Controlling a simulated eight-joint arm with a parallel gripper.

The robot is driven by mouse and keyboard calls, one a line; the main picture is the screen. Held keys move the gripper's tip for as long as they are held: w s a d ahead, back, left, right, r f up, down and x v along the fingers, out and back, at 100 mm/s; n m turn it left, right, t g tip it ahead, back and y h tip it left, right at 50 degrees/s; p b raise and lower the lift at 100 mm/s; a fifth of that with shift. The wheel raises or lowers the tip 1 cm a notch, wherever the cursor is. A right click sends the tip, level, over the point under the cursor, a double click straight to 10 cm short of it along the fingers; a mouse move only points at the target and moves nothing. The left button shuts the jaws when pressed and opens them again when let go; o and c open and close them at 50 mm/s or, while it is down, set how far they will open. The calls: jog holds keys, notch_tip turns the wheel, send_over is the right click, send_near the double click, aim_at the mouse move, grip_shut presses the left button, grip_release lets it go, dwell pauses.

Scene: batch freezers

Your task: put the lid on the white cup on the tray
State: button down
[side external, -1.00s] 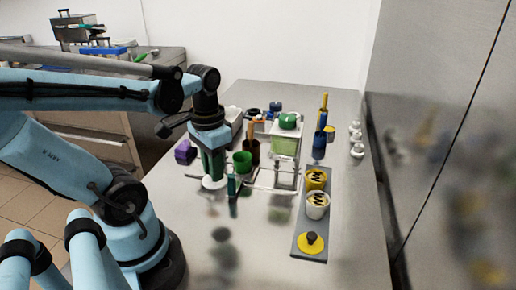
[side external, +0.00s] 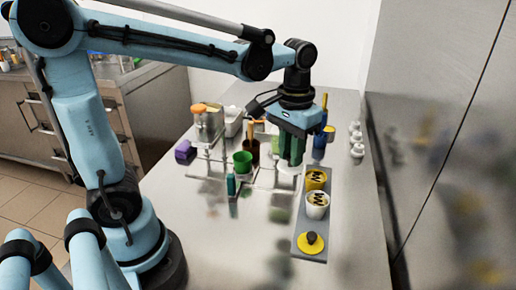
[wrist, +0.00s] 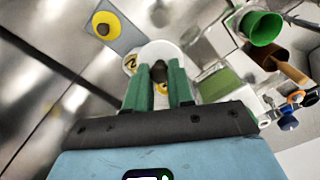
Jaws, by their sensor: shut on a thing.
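My gripper (side external: 290,162) is shut on the dark knob of a white lid (side external: 288,169), held flat below the green fingers. In the wrist view the white lid (wrist: 158,50) sits between the fingertips and partly covers the white cup (wrist: 129,63). The white cup (side external: 317,206) stands upright with a dark marking in the middle of the grey tray (side external: 311,254). A yellow cup (side external: 316,180) stands just behind it on the tray. A yellow lid (side external: 311,244) with a dark knob lies at the tray's near end. My gripper is above and behind-left of the cups, apart from the white cup.
A green cup (side external: 242,162) and a brown cup (side external: 252,147) stand left of my gripper. Small white objects (side external: 356,140) line the right edge. The near counter is clear.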

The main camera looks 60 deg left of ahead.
jog(key=w+d+f, duration=0.1)
jog(key=w+d, duration=0.4)
jog(key=shift+a+f, duration=0.15)
jog(key=shift+f, duration=3.05)
jog(key=shift+f, duration=0.2)
jog(key=shift+c, duration=2.1)
grip_release()
notch_tip(320, 180, up, 7)
